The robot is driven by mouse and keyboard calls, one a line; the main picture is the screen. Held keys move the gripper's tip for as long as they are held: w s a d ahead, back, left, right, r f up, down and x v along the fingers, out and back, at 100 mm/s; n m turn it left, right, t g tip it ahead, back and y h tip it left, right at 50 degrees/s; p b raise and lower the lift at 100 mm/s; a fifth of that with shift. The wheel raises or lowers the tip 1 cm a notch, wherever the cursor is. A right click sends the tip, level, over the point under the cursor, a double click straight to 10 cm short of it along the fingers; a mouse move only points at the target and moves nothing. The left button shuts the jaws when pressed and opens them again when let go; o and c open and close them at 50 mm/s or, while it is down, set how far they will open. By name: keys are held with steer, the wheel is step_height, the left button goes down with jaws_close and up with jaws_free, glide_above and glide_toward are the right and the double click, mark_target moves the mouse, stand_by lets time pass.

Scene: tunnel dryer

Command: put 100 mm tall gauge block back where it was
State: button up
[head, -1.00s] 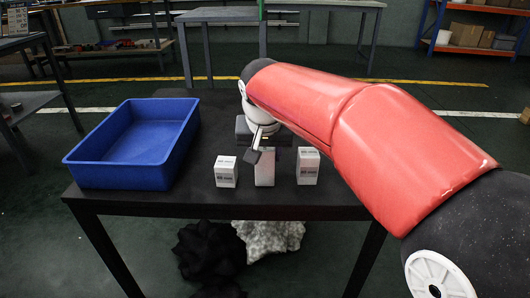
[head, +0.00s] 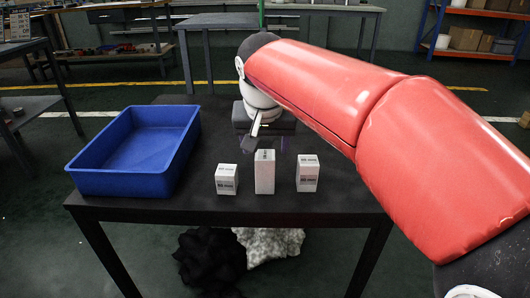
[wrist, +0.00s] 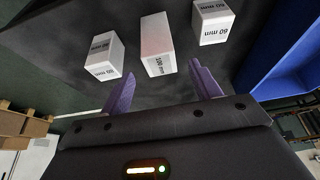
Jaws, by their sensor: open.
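The 100 mm gauge block (head: 264,173) is the tall white one, upright on the dark table between two shorter white blocks. In the wrist view the 100 mm block (wrist: 156,46) shows its printed label, just beyond the fingertips and between their lines. My gripper (wrist: 162,74) is open, with two purple fingers apart and nothing between them. In the head view the gripper is at the far side of the block and partly hidden by my arm. The left short block (head: 227,180) and the right, slightly taller block (head: 307,173) stand apart from the tall one.
A blue bin (head: 78,182) stands on the left of the table (head: 330,205), clear of the blocks. Black and white lumpy heaps lie on the floor below the table's front edge.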

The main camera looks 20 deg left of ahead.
steer(key=v, duration=0.5)
steer(key=s+d+f+m, duration=0.1)
steer(key=s+d+f, duration=0.15)
steer(key=d, duration=0.75)
steer(key=s+d+f, duration=0.2)
steer(key=s+d, duration=0.2)
steer(key=d, duration=0.5)
steer(key=s+d+f+m+t+h, duration=0.1)
steer(key=s+d+f, duration=0.8)
steer(key=s+f, duration=0.1)
steer(key=shift+s+d+m+p, duration=0.25)
steer(key=shift+d+m+p, duration=0.1)
steer(key=shift+m, duration=0.05)
step_height(320, 180, up, 5)
steer(key=p, duration=0.5)
steer(key=shift+r, duration=0.2)
